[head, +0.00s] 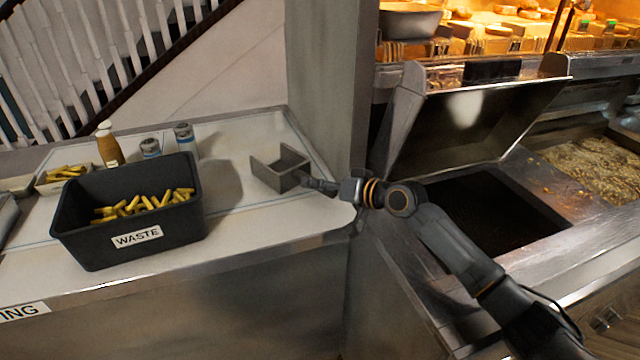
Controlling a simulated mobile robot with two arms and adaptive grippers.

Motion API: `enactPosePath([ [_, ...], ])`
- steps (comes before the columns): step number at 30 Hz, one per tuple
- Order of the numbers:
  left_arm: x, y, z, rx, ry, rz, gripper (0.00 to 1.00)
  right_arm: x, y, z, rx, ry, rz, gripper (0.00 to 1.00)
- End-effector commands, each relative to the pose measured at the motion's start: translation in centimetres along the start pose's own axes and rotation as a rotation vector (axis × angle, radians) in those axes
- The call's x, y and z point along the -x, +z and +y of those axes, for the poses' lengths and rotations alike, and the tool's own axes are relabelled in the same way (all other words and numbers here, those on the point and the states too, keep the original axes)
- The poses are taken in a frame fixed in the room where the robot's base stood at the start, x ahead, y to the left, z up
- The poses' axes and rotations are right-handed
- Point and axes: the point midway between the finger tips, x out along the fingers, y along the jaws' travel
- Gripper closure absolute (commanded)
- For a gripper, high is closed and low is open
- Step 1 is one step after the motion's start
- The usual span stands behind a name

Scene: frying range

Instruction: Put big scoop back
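The big scoop (279,171) is a grey, open metal box shape at the right end of the white counter. My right gripper (314,183) reaches in from the right and meets the scoop's near right side, where a handle would be. Its narrow fingers look closed on the scoop there; the handle itself is hidden by the fingers. I cannot tell whether the scoop rests on the counter or hangs just above it. My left gripper is not in view.
A black WASTE bin (137,240) with fries stands on the white counter (260,235). A sauce bottle (108,146) and two shakers (184,137) are behind it. A grey pillar (326,80) separates the counter from the steel fryer (500,215) with its raised lid (465,120).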

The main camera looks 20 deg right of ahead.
Motion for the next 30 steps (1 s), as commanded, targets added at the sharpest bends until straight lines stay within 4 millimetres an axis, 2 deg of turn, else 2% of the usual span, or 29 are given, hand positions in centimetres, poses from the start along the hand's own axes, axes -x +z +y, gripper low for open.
enactPosePath([
  [8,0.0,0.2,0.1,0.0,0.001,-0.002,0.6,0.1,0.0,0.0,0.0,0.0,0.0,0.5],
  [11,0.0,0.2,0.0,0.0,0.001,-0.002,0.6,0.8,-0.1,0.1,0.001,0.001,0.001,0.5],
  [14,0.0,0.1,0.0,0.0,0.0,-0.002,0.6,2.4,0.0,0.1,0.002,0.002,0.001,0.5],
  [24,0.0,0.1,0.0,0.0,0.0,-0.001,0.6,9.4,0.1,0.0,0.003,0.002,-0.003,0.5],
  [30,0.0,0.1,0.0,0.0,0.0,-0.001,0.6,11.6,0.1,0.1,0.0,0.001,0.0,0.5],
])
